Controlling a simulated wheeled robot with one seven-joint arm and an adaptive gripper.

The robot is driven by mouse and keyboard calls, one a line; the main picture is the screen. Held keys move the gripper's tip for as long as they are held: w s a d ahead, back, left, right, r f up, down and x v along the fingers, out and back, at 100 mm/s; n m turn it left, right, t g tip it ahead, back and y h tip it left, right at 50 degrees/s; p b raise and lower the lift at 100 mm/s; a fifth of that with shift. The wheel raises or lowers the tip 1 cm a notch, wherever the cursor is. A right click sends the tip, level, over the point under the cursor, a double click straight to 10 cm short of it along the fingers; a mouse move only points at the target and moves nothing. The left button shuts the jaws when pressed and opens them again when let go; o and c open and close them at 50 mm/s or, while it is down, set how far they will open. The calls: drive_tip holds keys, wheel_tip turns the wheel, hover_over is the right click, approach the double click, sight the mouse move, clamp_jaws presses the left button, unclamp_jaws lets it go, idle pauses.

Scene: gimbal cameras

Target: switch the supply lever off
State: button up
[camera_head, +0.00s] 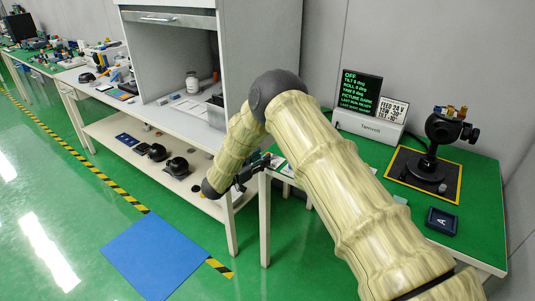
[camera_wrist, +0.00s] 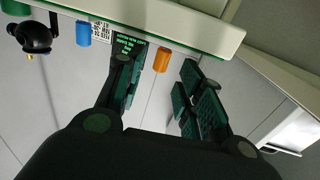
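I cannot make out the supply lever in either view; my arm hides part of the green bench. A white unit (camera_head: 371,123) stands at the back of this bench, with a dark screen (camera_head: 360,92) whose green text starts with "OFF". A white card (camera_head: 393,109) beside the screen reads "FEED 24 V". The screen also shows in the wrist view (camera_wrist: 130,42), beyond my fingers. My gripper (camera_head: 249,171) is off the bench's left end, small and partly hidden by my arm in the head view. In the wrist view its fingers (camera_wrist: 158,85) are apart with nothing between them.
A black gimbal camera (camera_head: 443,135) stands on a yellow-edged dark mat (camera_head: 407,184) at the right. A dark tile marked A (camera_head: 441,221) lies in front. A grey cabinet bench (camera_head: 181,108) stands at left. Orange (camera_wrist: 161,60) and blue (camera_wrist: 83,34) cylinders show in the wrist view.

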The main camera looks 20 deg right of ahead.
drive_tip(key=shift+x, duration=2.15)
